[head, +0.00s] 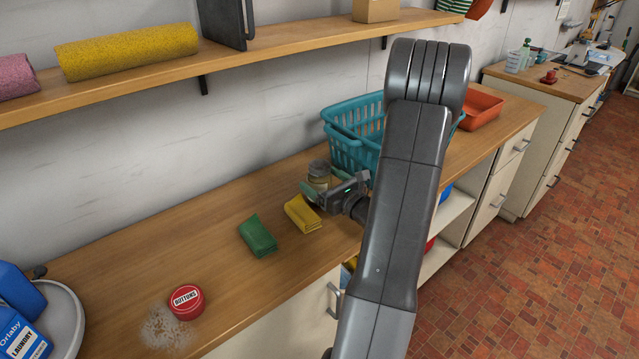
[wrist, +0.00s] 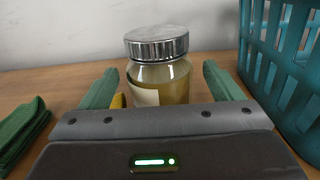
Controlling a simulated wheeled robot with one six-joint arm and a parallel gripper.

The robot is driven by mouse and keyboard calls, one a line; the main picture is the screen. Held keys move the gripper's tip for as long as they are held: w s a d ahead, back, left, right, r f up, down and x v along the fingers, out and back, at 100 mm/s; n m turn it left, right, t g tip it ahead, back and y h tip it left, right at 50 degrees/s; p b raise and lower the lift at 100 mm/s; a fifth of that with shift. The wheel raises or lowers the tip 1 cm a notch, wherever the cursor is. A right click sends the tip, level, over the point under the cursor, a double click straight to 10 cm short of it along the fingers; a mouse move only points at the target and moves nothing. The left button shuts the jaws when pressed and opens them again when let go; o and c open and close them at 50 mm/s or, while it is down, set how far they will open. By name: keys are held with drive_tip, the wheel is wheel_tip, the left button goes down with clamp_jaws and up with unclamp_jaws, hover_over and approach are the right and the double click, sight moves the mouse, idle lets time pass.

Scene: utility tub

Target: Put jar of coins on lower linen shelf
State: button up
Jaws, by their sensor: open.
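The jar of coins (head: 318,176) stands upright on the wooden counter, left of the teal basket. It has a silver lid, and in the wrist view the glass jar (wrist: 172,75) shows a yellowish content and a pale label. My gripper (head: 322,192) is open at the jar, with one green finger on each side of it in the wrist view (wrist: 160,88). Gaps show between the fingers and the glass. The jar's lower part is hidden behind my gripper body. Open shelving (head: 456,212) shows below the counter, partly hidden by my arm.
The teal basket (head: 350,130) stands close on the right. A yellow cloth (head: 302,214) and a green cloth (head: 258,236) lie nearby. A red buttons tin (head: 187,301) stands front left. An orange tray (head: 482,110) lies beyond the basket. A wall shelf (head: 240,60) runs above.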

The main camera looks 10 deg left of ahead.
drive_tip(key=x, duration=0.3)
drive_tip(key=shift+w+a, duration=0.2)
drive_tip(key=shift+w, duration=0.05)
drive_tip(key=shift+c, duration=0.3)
drive_tip(key=c, duration=1.6)
